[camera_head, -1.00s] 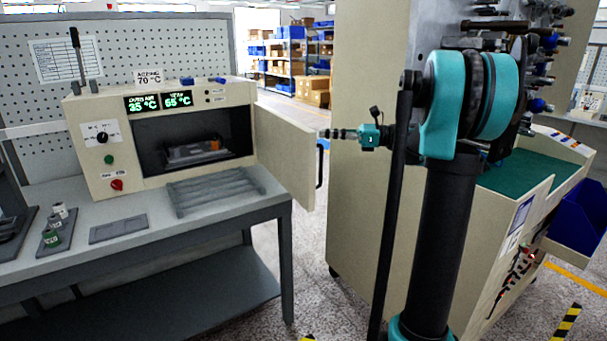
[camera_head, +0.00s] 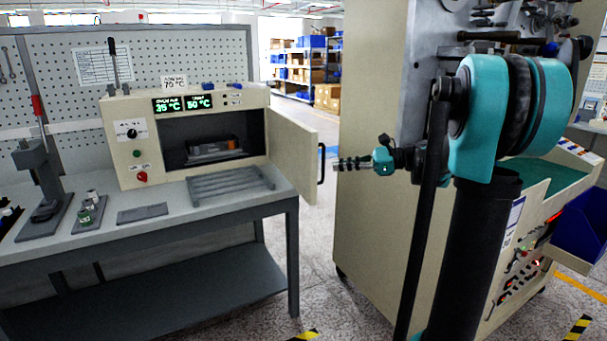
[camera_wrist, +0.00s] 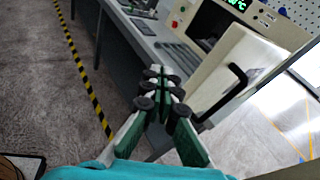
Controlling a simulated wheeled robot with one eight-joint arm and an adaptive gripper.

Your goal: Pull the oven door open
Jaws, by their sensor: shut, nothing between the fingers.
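The oven (camera_head: 134,150) is a beige box on a grey bench. Its door (camera_head: 292,150) stands open, swung out to the right on its right side. A black bar handle (camera_head: 321,163) is on the door's outer face near its free edge. The dark chamber (camera_head: 200,150) shows a tray with items in it. My gripper (camera_head: 342,164) is right of the handle in the head view, apart from it as far as I can tell. In the wrist view my gripper (camera_wrist: 163,88) is shut and empty, with the door handle (camera_wrist: 222,95) to its right.
The bench (camera_head: 225,205) carries a slatted grey rack (camera_head: 230,184) before the oven and small jars (camera_head: 90,206) at left. A tall beige machine (camera_head: 372,215) stands to the right, behind my arm. Open floor (camera_head: 315,262) lies between bench and machine.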

